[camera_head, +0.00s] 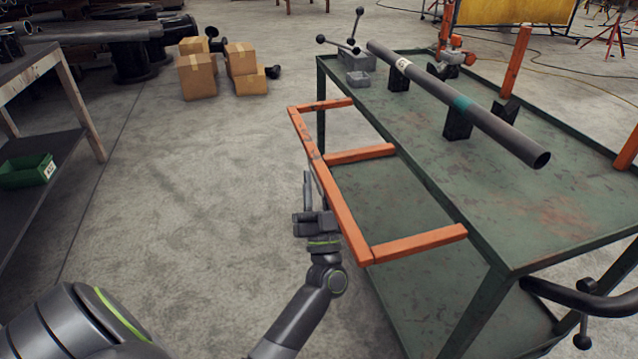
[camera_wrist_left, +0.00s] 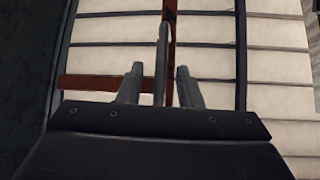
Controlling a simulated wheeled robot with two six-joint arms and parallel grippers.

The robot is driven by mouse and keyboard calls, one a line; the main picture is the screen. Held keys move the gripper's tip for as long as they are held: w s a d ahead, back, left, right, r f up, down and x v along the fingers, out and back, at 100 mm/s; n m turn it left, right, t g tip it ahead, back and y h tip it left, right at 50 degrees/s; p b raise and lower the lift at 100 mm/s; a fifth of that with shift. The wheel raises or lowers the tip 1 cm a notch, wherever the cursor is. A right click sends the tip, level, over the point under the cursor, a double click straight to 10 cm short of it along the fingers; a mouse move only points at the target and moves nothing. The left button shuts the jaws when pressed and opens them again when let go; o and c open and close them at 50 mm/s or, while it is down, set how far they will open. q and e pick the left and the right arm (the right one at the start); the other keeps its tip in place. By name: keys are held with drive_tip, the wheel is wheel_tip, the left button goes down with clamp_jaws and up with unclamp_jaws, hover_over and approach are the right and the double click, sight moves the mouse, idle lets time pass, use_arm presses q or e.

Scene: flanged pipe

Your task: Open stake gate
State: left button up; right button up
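The orange stake gate (camera_head: 334,197) is a long bar with three crosspieces. It sticks out from the left side of the green table, over open floor and the lower shelf. My left gripper (camera_head: 307,178) is at the outer side of the long bar, near its middle. In the left wrist view, its two fingers (camera_wrist_left: 160,78) stand apart, with a grey prong between them. The orange bar (camera_wrist_left: 168,40) runs lengthwise beyond and between the fingers. I cannot tell whether they touch it. My right gripper is not in view.
The green table (camera_head: 560,215) carries a grey pipe (camera_head: 480,115) on dark supports. Orange uprights (camera_head: 515,62) stand at its far side. A dark curved handle (camera_head: 585,303) sits at the near right. Boxes (camera_head: 197,76) stand on the floor behind. The floor left of the gate is clear.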

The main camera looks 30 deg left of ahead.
use_arm(q)
clamp_jaws()
drive_tip(key=shift+r, duration=0.1)
idle(0.4)
